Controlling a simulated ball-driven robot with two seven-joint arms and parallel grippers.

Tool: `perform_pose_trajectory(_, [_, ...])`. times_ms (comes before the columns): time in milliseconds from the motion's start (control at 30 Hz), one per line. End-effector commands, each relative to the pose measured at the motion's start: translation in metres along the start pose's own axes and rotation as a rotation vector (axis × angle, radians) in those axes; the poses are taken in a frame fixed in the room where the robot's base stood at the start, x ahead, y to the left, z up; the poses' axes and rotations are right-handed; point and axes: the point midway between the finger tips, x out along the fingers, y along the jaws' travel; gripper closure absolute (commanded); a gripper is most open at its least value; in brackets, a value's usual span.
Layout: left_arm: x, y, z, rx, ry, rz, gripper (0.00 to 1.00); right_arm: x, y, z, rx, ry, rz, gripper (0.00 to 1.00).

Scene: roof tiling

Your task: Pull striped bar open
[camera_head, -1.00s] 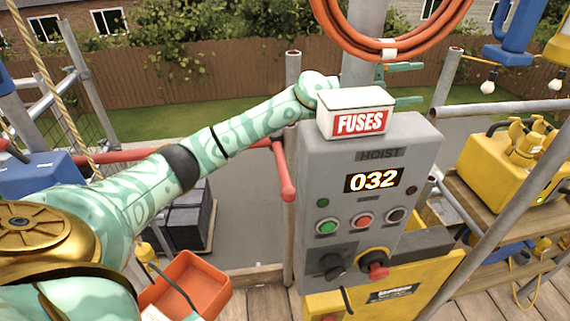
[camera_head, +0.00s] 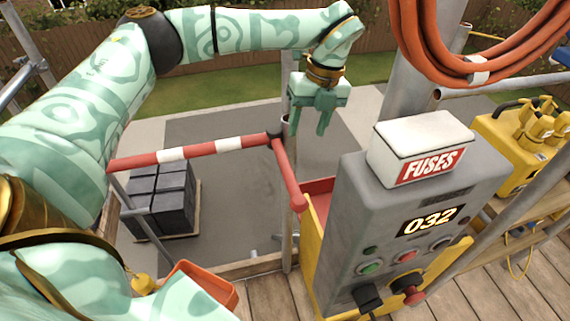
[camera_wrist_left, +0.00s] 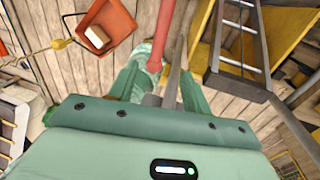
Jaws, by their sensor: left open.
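The striped bar (camera_head: 198,150) is red with white bands. It runs level from a grey post at the left to a dark joint near a scaffold post. A plain red arm (camera_head: 288,175) slopes down from that joint towards the hoist box. My left gripper (camera_head: 309,124) is open and points down, just beyond and right of the joint. Its fingers look empty. In the left wrist view a red tube (camera_wrist_left: 168,40) and a grey pole show between the open fingers (camera_wrist_left: 164,88); contact cannot be told. My right gripper is out of view.
The grey hoist box (camera_head: 395,220) with a FUSES cover (camera_head: 425,147) stands to the right. An orange hose coil (camera_head: 440,50) hangs above it. Dark stacked blocks (camera_head: 160,200) sit on a pallet below, beyond the bar. An orange tray (camera_head: 205,285) is near the front.

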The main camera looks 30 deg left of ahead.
Motion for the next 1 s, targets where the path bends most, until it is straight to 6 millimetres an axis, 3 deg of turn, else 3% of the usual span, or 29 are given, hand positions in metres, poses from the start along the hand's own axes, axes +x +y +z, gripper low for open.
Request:
perform_pose_trajectory(167, [0.016,0.000,-0.001,0.004,0.000,0.004,0.51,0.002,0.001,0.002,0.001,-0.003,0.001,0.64])
perform_pose_trajectory(700, [0.141,0.000,-0.001,0.004,0.001,0.002,0.51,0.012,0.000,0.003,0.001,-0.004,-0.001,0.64])
perform_pose_trajectory(1000, [0.163,0.000,-0.001,0.003,0.000,-0.001,0.51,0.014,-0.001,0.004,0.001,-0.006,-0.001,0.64])
